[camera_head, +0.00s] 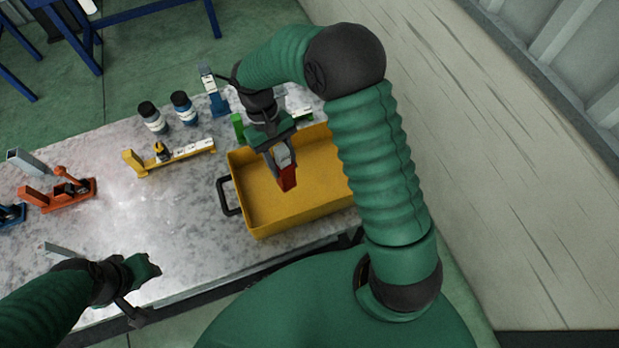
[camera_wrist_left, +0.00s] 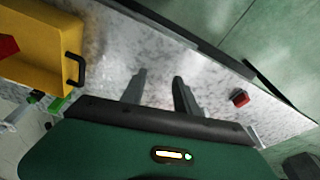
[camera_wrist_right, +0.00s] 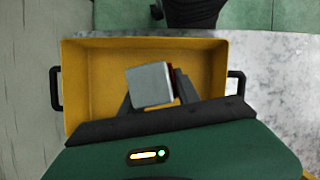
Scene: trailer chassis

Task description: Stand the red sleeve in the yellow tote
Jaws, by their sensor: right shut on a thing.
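My right gripper (camera_head: 281,164) is shut on the red sleeve (camera_head: 288,179), over the inside of the yellow tote (camera_head: 222,180). The sleeve's red end points down into the tote, slightly tilted in the head view. In the right wrist view a pale grey square face (camera_wrist_right: 150,85) with a red edge shows between the fingers. I cannot tell whether the sleeve touches the tote floor. The tote looks otherwise empty. It also shows in the left wrist view (camera_wrist_left: 45,75), with red over it (camera_wrist_left: 8,46). My left gripper (camera_wrist_left: 157,88) is open and empty above the table's left part.
Left of the tote on the metal table (camera_head: 110,200) stand a yellow fixture (camera_head: 180,156), an orange fixture (camera_head: 68,190) and two dark-capped bottles (camera_head: 152,117) (camera_head: 183,107). A green part (camera_head: 238,127) is behind the tote. A small red block (camera_wrist_left: 240,97) shows in the left wrist view.

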